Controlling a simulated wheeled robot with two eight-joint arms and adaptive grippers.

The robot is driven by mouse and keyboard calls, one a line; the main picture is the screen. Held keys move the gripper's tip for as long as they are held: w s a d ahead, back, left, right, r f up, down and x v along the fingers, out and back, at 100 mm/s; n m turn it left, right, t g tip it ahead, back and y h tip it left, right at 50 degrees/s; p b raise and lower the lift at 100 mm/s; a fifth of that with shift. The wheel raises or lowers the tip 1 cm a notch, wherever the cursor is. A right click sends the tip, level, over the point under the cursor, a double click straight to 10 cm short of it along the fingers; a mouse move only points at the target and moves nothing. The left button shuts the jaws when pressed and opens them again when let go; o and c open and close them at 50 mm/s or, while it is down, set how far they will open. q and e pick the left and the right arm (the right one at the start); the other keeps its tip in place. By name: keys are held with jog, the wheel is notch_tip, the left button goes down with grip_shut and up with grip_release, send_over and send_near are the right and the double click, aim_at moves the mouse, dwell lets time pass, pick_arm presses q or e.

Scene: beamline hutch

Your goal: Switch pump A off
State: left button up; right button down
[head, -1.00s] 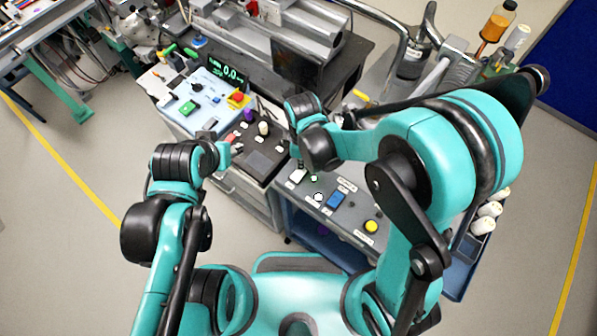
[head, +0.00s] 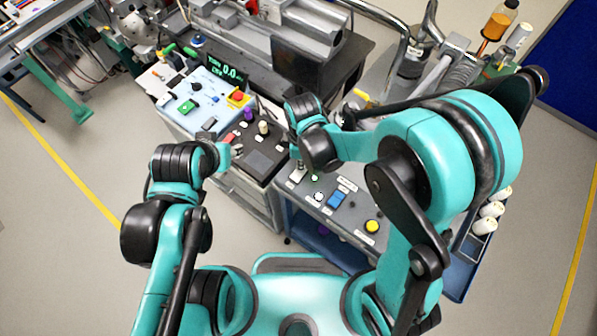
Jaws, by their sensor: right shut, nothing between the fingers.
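The grey control panel (head: 352,212) on the blue cart carries a white switch (head: 296,177) at its left end, a small green lamp (head: 314,178), a white round part (head: 318,196), a blue switch (head: 337,200) and a yellow button (head: 372,226). The labels are too small to read, so I cannot tell which is pump A's. My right gripper (head: 298,163) is shut and empty, pointing down at the white switch and partly covering it; I cannot tell if they touch. My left gripper (head: 222,157) is left of the dark panel, its fingers unclear.
A dark panel (head: 258,158) lies between the grippers. White bottles (head: 484,226) stand at the cart's right. The floor at left is clear.

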jog(key=shift+f+b, duration=0.45)
jog(key=shift+f, duration=0.1)
jog(key=shift+r+p, duration=2.6)
jog(key=shift+r, duration=1)
jog(key=shift+d, duration=0.15)
jog(key=s+d+r+m+t+b, duration=0.1)
jog(key=s+d+m+t+b, duration=0.1)
jog(key=d+m+b, duration=0.4)
jog(key=s+d+r+m+t+b, duration=0.2)
jog(key=d+m+t+b, duration=0.3)
jog(key=d+m, duration=0.5)
jog(key=shift+s+d+m+b, duration=0.4)
jog(key=shift+s+d, duration=0.2)
jog(key=shift+d, duration=0.2)
